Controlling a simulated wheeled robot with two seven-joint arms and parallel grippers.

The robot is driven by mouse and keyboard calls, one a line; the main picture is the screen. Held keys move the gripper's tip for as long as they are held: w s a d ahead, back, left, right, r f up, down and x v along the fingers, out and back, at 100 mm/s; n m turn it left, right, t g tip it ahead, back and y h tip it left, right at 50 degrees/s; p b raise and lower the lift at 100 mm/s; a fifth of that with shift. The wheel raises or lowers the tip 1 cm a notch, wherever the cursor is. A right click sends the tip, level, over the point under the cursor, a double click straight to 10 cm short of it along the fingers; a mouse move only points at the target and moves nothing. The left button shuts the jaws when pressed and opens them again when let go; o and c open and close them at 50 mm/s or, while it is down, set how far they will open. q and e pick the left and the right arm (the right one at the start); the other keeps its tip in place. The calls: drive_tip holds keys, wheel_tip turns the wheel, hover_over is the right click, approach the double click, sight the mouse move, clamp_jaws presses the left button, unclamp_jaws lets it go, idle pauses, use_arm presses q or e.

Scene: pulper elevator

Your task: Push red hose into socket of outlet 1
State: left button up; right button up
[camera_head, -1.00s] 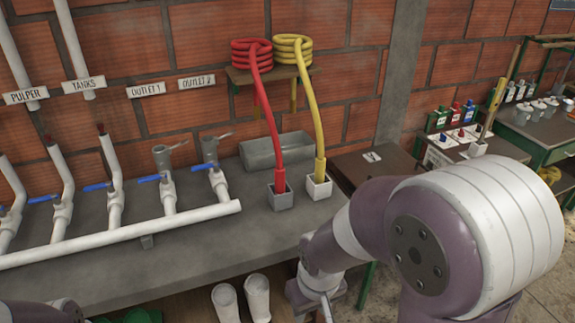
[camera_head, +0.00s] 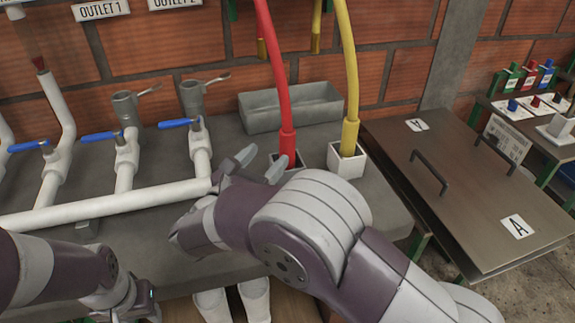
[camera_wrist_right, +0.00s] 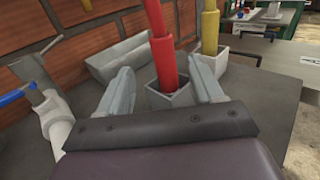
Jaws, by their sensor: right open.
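The red hose (camera_head: 280,75) hangs down with its thick red end in a grey square holder (camera_head: 293,162) on the bench. My right gripper (camera_head: 260,163) is open just in front of that holder. In the right wrist view the red hose end (camera_wrist_right: 165,62) stands between the open fingers, beyond their tips and apart from them. The outlet 1 sign (camera_head: 101,9) is on the wall at upper left. Below it a grey socket (camera_head: 126,106) with a lever sits upright on a white pipe. My left gripper (camera_head: 135,312) is at the lower left edge, mostly cut off.
A yellow hose (camera_head: 349,80) stands in a white holder (camera_head: 346,162) right of the red one. A second grey socket (camera_head: 192,98) is under the outlet 2 sign (camera_head: 175,2). A grey trough (camera_head: 290,108) lies behind the holders. White pipes with blue valve levers fill the left.

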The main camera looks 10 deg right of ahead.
sight(283, 139)
drive_tip(key=x, duration=0.9)
drive_tip(key=shift+s+d+r+p, duration=0.1)
drive_tip(key=shift+d+r+p, duration=0.15)
drive_tip(key=shift+p, duration=0.1)
clamp_jaws()
